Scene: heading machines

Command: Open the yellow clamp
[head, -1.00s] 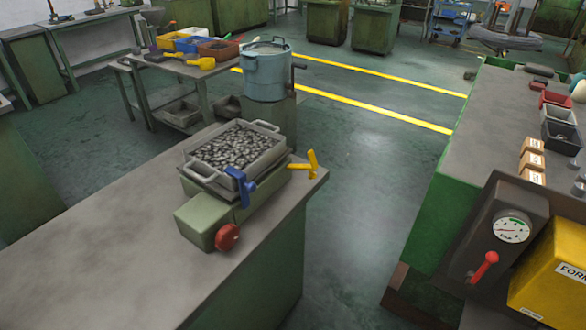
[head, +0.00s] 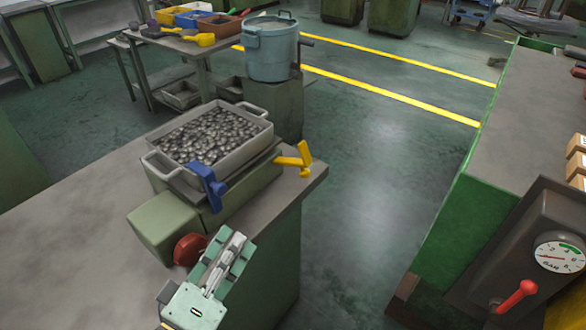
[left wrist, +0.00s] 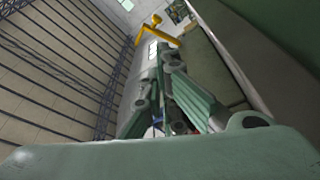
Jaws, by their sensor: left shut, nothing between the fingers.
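The yellow clamp (head: 296,160) sticks out on the right side of the pale green machine (head: 166,226), near the bench's corner. Its handle is angled upward. In the left wrist view the yellow clamp (left wrist: 158,36) shows at the top, beyond my fingertips and apart from them. My left gripper (head: 237,242) is in front of the machine, beside the red knob (head: 190,249), below and left of the yellow clamp. In the left wrist view my left gripper (left wrist: 163,60) looks shut, with nothing held. My right gripper is in neither view.
A tray (head: 240,155) full of dark metal pieces sits on the machine. A blue clamp (head: 207,186) stands on its near side. A blue pot (head: 270,50) stands behind. Open floor lies right of the bench (head: 85,240); a gauge box (head: 535,235) is further right.

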